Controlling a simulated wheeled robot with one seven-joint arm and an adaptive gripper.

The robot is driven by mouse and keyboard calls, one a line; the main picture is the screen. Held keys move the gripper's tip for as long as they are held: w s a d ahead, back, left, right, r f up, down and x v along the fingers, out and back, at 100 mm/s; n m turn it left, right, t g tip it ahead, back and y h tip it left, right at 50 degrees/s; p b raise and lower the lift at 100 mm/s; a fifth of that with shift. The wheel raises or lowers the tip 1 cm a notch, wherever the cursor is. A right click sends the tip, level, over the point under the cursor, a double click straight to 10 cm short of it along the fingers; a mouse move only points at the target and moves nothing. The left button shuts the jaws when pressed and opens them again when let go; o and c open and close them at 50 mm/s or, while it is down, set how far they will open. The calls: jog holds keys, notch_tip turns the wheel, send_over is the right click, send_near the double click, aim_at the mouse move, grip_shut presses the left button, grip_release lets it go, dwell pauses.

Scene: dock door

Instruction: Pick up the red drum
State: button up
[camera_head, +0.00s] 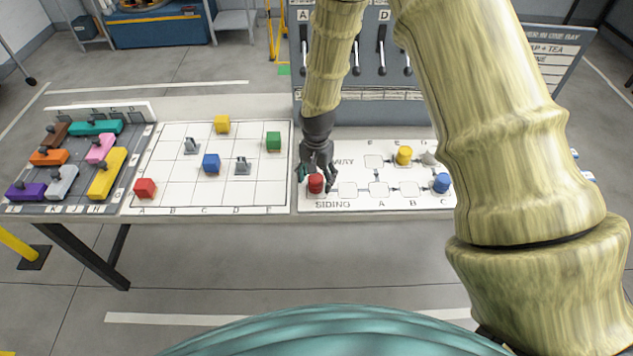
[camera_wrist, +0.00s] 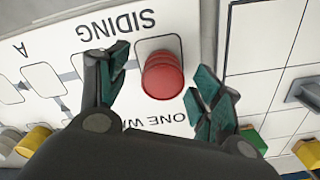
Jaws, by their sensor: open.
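The red drum (camera_head: 316,183) stands upright on the left part of the white track board (camera_head: 348,204), near the word SIDING. It also shows in the wrist view (camera_wrist: 162,75), between the two fingers. My gripper (camera_head: 317,176) is right at the drum, pointing down, with a finger on either side. In the wrist view my gripper (camera_wrist: 160,90) is open, with gaps between the fingers and the drum. I cannot tell from the head view how far down the fingers reach beside it.
A yellow drum (camera_head: 404,155) and a blue drum (camera_head: 441,182) stand on the board's right side. A lever panel (camera_head: 360,75) rises behind. The grid board (camera_head: 185,190) with coloured cubes lies to the left, then a tray of coloured blocks (camera_head: 125,165). My arm hides the right side.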

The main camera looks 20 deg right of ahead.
jog(key=shift+f, duration=1.15)
jog(key=c, duration=1.1)
jog(key=shift+c, duration=0.2)
jog(key=shift+r, duration=0.15)
